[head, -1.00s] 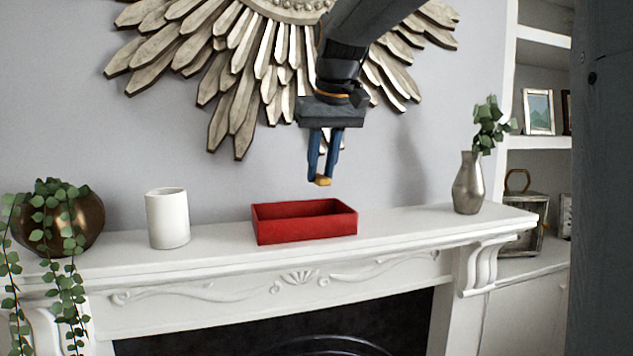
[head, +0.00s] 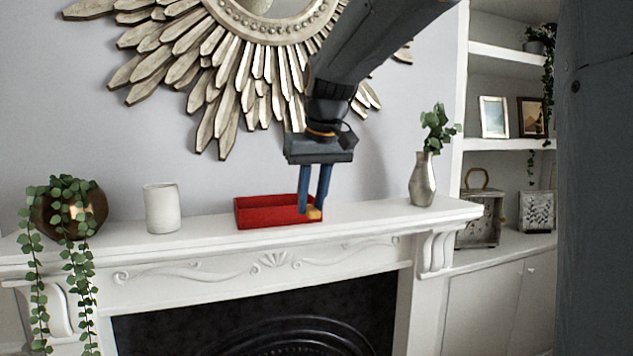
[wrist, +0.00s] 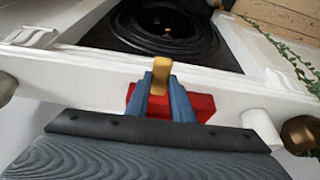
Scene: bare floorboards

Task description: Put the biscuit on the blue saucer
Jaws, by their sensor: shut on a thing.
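The biscuit (head: 314,212) is a small golden-yellow piece at the tips of my gripper (head: 315,203). My gripper is shut on it with two blue fingers pointing down. In the head view the biscuit overlaps the right end of a red open box; I cannot tell whether they touch. In the wrist view the biscuit (wrist: 161,66) sticks out beyond the blue fingers, with the red box behind them. No blue saucer shows in either view.
The red box (head: 262,216) stands on the white mantelpiece (head: 375,217). A white cup (head: 162,209) and a bronze pot with trailing ivy (head: 88,213) stand left. A silver vase (head: 423,182) stands right. Mantel between box and vase is clear.

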